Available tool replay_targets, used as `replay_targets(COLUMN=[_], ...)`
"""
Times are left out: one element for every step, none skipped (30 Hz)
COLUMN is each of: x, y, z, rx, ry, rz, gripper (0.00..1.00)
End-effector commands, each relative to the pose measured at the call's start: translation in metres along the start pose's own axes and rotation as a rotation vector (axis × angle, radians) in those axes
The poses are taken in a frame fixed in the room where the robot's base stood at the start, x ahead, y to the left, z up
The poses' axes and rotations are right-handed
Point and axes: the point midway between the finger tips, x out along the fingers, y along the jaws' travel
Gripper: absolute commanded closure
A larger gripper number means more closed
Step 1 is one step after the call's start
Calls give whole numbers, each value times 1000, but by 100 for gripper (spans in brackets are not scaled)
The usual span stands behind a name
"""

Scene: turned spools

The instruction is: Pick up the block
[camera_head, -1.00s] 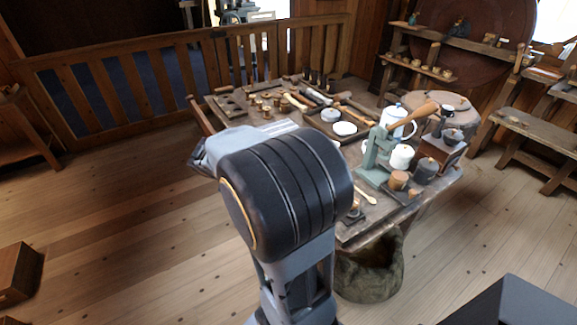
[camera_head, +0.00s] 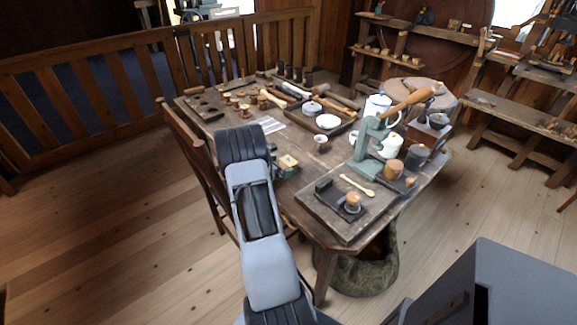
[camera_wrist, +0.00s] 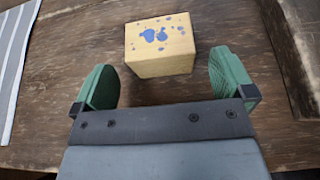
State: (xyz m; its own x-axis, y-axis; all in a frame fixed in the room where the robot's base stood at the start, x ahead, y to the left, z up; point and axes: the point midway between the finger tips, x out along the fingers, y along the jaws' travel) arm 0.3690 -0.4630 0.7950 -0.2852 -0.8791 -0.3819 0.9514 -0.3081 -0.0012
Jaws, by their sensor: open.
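The block (camera_wrist: 160,48) is light wood with blue blotches on its top. It rests on the dark wooden table in the wrist view, with a gap on both sides. My gripper (camera_wrist: 166,74) is open, with one green finger pad to the left of the block and one to the right. In the head view the block (camera_head: 288,161) is small, beside the end of my arm, which partly hides the area.
A striped cloth or paper (camera_wrist: 14,65) lies at the left in the wrist view. The table (camera_head: 292,213) also holds a green press (camera_head: 368,148), a tray (camera_head: 307,124), cups, spools and tools. A chair (camera_head: 198,160) stands at its left side. A fence (camera_head: 90,95) runs behind.

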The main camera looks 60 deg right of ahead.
Motion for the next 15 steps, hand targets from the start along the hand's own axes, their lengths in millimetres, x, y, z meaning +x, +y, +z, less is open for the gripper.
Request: replay_targets(x=[6,11,17,21,25,31,34,37,41,43,44,46,47,48,48], y=[-1,-2,-2,-2,-2,-2,-2,-2,-2,-2,-2,-2,-2,-2,-2], z=[1,2,3,3,3,3,3,3,3,3,3,3,3,3,3], rx=[-1,0,2,1,1,2,2,1,2,2,3,3,3,3,3], ry=[0,0,0,1,1,1,1,1,1,1,0,0,0,0,0], rz=[-3,-4,-4,-4,-4,-4,-4,-4,-4,-4,-4,-4,-4,-4,-4], gripper=[0,0,0,0,0,0,0,0,0,0,0,0,0,0,0])
